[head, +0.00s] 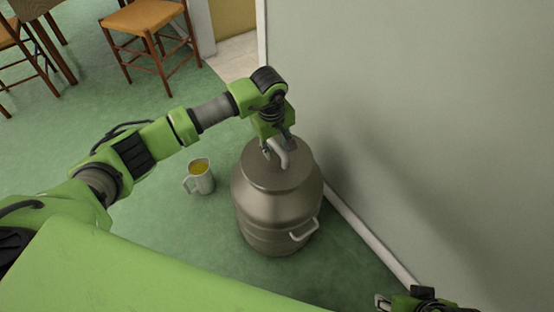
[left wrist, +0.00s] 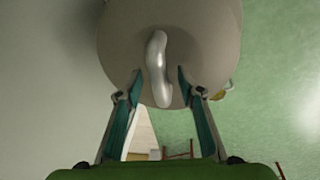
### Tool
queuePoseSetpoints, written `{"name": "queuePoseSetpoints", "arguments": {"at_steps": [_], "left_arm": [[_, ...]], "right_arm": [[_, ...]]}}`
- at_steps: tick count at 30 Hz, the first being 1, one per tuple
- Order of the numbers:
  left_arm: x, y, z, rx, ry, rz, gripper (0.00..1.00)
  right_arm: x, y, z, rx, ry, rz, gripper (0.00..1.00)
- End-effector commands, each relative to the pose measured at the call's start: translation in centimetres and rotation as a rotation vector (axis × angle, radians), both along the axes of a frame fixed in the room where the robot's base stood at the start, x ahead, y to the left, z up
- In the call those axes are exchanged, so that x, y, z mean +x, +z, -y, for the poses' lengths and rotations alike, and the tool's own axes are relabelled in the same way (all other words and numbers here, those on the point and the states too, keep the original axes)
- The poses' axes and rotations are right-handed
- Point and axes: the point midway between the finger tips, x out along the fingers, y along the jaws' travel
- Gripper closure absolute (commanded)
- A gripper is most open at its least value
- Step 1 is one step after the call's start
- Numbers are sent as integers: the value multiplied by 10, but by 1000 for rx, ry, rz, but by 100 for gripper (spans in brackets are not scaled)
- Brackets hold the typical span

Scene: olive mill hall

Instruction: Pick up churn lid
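The metal churn (head: 270,210) stands on the green floor beside the wall. Its round lid (head: 262,176) sits on top and carries a pale curved handle (head: 282,156). My left gripper (head: 278,152) is right above the lid at the handle. In the left wrist view the lid handle (left wrist: 157,70) rises between and beyond the two open fingers (left wrist: 158,85), with a gap on each side. My right gripper (head: 398,303) shows only in part at the bottom edge, and its finger state is unclear.
A metal jug (head: 200,180) with yellow liquid stands on the floor left of the churn. The wall (head: 420,120) rises close on the right. Wooden chairs (head: 150,25) stand at the back left. Green floor is free between them.

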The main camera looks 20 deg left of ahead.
Motion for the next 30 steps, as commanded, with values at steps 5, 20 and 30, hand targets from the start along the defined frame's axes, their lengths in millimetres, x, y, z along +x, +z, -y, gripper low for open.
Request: {"name": "queuePoseSetpoints", "arguments": {"at_steps": [5, 20, 30], "left_arm": [[2, -6, 1, -1, 0, 3, 65], [2, -4, 1, -1, 0, 4, 100], [3, 10, 0, -1, 0, 6, 100]], "right_arm": [[0, -1, 0, 0, 0, 2, 60], [1, -1, 0, 0, 0, 3, 60], [1, 2, 0, 0, 0, 3, 60]]}}
